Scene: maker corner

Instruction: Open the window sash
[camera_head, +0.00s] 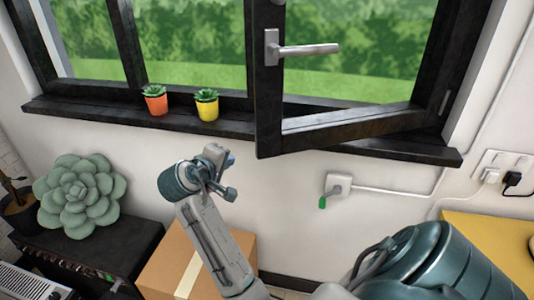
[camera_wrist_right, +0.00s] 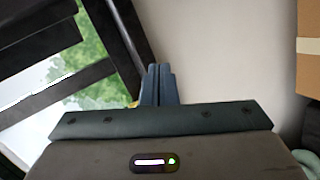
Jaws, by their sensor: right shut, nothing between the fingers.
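The dark-framed window sash (camera_head: 345,128) is swung inward from the window frame. Its free edge with the grey lever handle (camera_head: 305,49) is toward me, and its hinge side is at the right. The handle lies about level. My right gripper (camera_head: 226,158) is below the sill, left of the sash's lower corner and apart from it. In the right wrist view its fingers (camera_wrist_right: 158,80) are shut together with nothing between them. The dark window woodwork also shows there at the left (camera_wrist_right: 115,45). My left gripper is out of view.
The dark sill (camera_head: 225,122) bears an orange potted plant (camera_head: 156,101) and a yellow one (camera_head: 206,105). A cardboard box (camera_head: 170,270) is below my right arm. A big succulent (camera_head: 78,197) stands on a black cabinet (camera_head: 115,245). A yellow surface (camera_head: 490,230) is at right.

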